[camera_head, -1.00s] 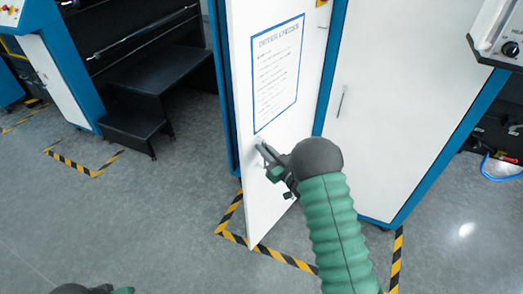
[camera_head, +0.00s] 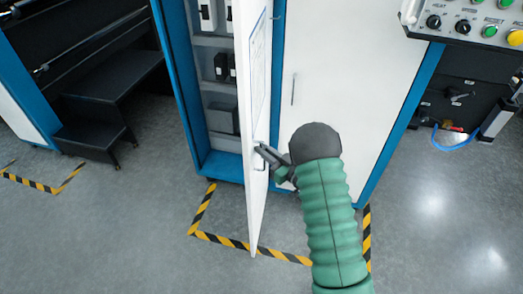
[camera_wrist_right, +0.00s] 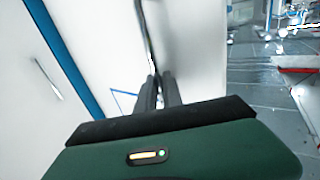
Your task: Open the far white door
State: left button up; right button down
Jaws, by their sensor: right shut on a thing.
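The white door (camera_head: 252,200) of the blue-framed cabinet stands swung open and shows nearly edge-on in the head view. A paper sheet is on its face. My right gripper (camera_head: 262,155) is shut on the door's handle, at about the middle of the visible panel. In the right wrist view, the fingers (camera_wrist_right: 158,88) meet at the thin handle (camera_wrist_right: 147,45) against the white panel. The grip itself is partly blurred. My left gripper is out of view.
The open cabinet (camera_head: 220,145) shows shelves and electrical parts. A closed white door (camera_head: 325,85) with its own handle is to the right. Black steps (camera_head: 100,110) stand at the left, a control panel (camera_head: 475,25) at the upper right. Striped tape (camera_head: 225,240) marks the floor below the door.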

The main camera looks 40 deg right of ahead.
jog(key=c, duration=1.8)
grip_release()
jog(key=s+d, duration=0.1)
jog(key=s, duration=0.4)
jog(key=s+b, duration=0.1)
jog(key=s, duration=0.5)
jog(key=s+d, duration=0.1)
jog(key=s, duration=0.4)
jog(key=shift+s+d, duration=0.25)
jog(key=shift+d, duration=0.1)
